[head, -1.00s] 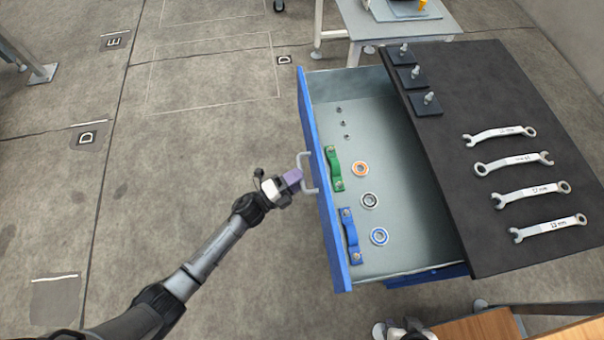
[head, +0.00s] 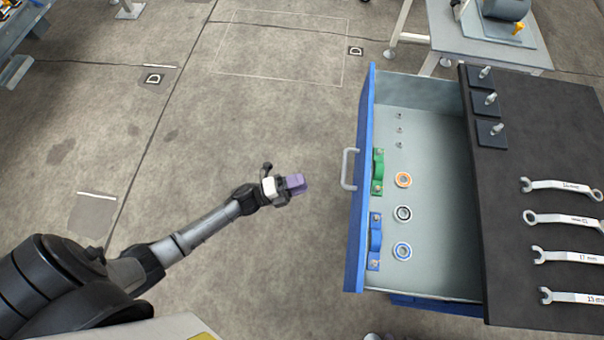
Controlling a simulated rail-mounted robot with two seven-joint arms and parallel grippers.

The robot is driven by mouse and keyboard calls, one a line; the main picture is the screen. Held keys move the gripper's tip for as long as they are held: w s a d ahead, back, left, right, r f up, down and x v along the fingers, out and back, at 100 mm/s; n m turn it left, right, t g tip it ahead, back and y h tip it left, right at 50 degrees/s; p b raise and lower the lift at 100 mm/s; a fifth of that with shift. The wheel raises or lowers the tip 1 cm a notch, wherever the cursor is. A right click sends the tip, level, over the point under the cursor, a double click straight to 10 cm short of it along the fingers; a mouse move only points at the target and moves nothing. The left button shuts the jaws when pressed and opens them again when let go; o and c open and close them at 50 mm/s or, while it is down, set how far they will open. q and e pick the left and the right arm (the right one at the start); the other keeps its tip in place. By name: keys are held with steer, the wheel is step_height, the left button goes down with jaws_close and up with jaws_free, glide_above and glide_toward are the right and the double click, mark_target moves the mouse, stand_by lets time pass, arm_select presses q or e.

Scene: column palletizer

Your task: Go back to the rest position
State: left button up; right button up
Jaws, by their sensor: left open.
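My left gripper (head: 298,184) is open and empty, with purple fingers, above the floor to the left of the open drawer. The blue-fronted drawer (head: 435,270) stands pulled out, and its grey handle (head: 348,169) is a clear gap away from the gripper. In the drawer lie a green bracket (head: 378,172), a blue bracket (head: 375,241), an orange-ringed bearing (head: 403,180), a dark bearing (head: 403,214), a blue-ringed bearing (head: 402,251) and small studs. My right gripper does not show.
The dark bench top (head: 540,130) carries several wrenches (head: 560,222) and three black plates with pins (head: 491,103). A grey table (head: 490,45) with a motor (head: 506,10) stands at the back right. The floor (head: 220,130) around my left gripper is clear.

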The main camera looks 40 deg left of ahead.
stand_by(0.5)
arm_select(q)
steer(key=w+a+f+n+g+y, duration=0.25)
steer(key=a+n+g+y, duration=0.25)
steer(key=a+n+y, duration=0.85)
steer(key=s+d+r+n+g+p, duration=0.1)
steer(key=s+d+r+n+g, duration=0.2)
steer(key=s+d+r+n, duration=0.4)
steer(key=s+d+r+n+g+p, duration=0.15)
steer(key=s+d+r, duration=0.25)
steer(key=s, duration=0.5)
steer(key=s+d+f+n+g, duration=0.1)
steer(key=s+f+g, duration=0.15)
steer(key=s, duration=0.45)
step_height(320, 180, up, 38)
steer(key=p, duration=3.8)
steer(key=shift+r+h, duration=0.25)
steer(key=shift+h, duration=0.2)
